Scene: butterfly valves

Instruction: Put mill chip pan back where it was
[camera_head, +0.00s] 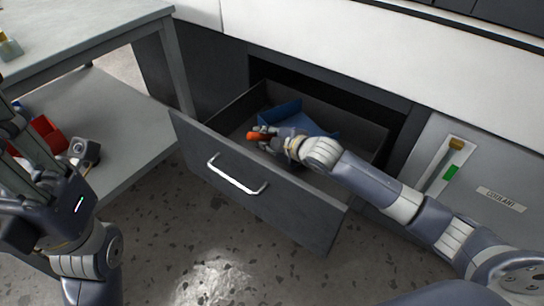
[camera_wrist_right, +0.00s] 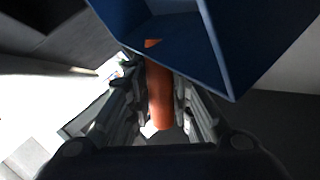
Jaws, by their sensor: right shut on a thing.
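A blue pan (camera_head: 302,117) with an orange handle (camera_head: 262,135) is inside the pulled-out dark drawer (camera_head: 230,182). My right gripper (camera_head: 272,141) reaches over the drawer front and is shut on the orange handle. In the right wrist view the handle (camera_wrist_right: 159,95) lies between the fingers, and the blue pan (camera_wrist_right: 225,45) extends beyond them. I cannot tell whether the pan touches the drawer floor. My left gripper (camera_head: 22,140) is at the left edge, away from the drawer, its fingertips partly cut off by the frame; its opening is unclear.
The drawer front has a silver handle (camera_head: 237,175). A grey panel labelled coolant (camera_head: 490,165) is on the right. A grey workbench (camera_head: 85,35) stands at left, with a red bin (camera_head: 45,132) and a small dark device (camera_head: 84,151) on its lower shelf. The speckled floor (camera_head: 200,250) before the drawer is clear.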

